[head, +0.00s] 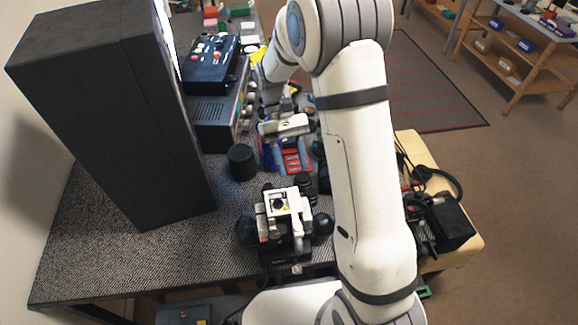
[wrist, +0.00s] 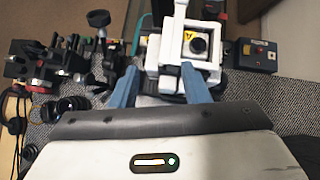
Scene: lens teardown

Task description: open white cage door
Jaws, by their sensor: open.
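The white cage door (head: 298,205) is a white square frame on top of a black device near the table's front edge. In the wrist view the white frame (wrist: 213,62) surrounds a dark round part and a yellow warning label. The door appears closed over them. My gripper (wrist: 160,68) is open, its two blue fingers spread, with nothing held between them. In the wrist view the right fingertip overlaps the lower left of the white frame; contact cannot be told. In the head view my gripper (head: 287,160) is just behind the device.
A tall black cabinet (head: 110,110) stands on the table's left. A black cylinder (head: 242,161) is left of my gripper. In the wrist view a small dark box (wrist: 252,56) is right, and black clamps (wrist: 50,62) are left.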

